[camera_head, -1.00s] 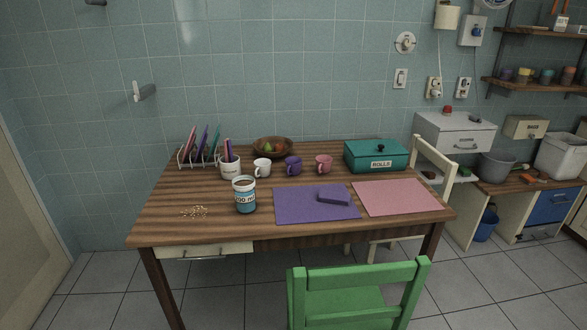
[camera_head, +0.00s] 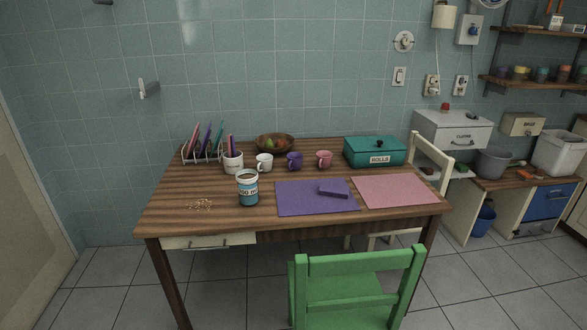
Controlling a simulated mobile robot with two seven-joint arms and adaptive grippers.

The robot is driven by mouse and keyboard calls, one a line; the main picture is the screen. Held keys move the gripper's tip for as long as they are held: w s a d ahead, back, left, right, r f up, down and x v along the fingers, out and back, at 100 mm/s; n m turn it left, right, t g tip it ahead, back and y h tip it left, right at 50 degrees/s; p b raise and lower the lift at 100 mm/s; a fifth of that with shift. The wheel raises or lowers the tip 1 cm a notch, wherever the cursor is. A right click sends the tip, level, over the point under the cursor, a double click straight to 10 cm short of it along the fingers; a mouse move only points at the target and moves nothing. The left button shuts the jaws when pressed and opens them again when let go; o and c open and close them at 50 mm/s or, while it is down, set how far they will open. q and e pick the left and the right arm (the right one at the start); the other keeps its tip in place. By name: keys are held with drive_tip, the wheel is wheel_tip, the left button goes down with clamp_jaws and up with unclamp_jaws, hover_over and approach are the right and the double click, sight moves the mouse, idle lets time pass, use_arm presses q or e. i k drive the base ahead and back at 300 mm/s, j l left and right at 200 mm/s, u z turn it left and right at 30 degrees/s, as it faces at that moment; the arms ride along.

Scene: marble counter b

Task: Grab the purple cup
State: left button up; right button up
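The purple cup (camera_head: 295,161) stands upright on the wooden table (camera_head: 220,213), towards the back middle. It is between a white cup (camera_head: 265,162) on its left and a pink cup (camera_head: 324,159) on its right, apart from both. A purple mat (camera_head: 300,203) lies in front of it with a dark purple block (camera_head: 334,190) on it. Neither of my grippers shows in the head view.
A green chair (camera_head: 358,272) stands at the table's near side. A labelled can (camera_head: 247,188), pen holder (camera_head: 233,162), plate rack (camera_head: 202,152), fruit bowl (camera_head: 275,143), teal box (camera_head: 375,151) and pink mat (camera_head: 395,191) are on the table. A cream chair (camera_head: 428,160) stands at the right.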

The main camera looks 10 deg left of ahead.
sight(295, 160)
drive_tip(key=k+z, duration=0.25)
drive_tip(key=k+l+z, duration=0.1)
drive_tip(key=k+z, duration=0.15)
drive_tip(key=j+z, duration=0.1)
drive_tip(key=z, duration=1.35)
drive_tip(key=k+j, duration=0.1)
drive_tip(key=j, duration=1.05)
drive_tip(key=k+j, duration=0.15)
drive_tip(key=j, duration=1)
drive_tip(key=k+j, duration=0.15)
drive_tip(key=j, duration=0.45)
drive_tip(key=z, duration=0.05)
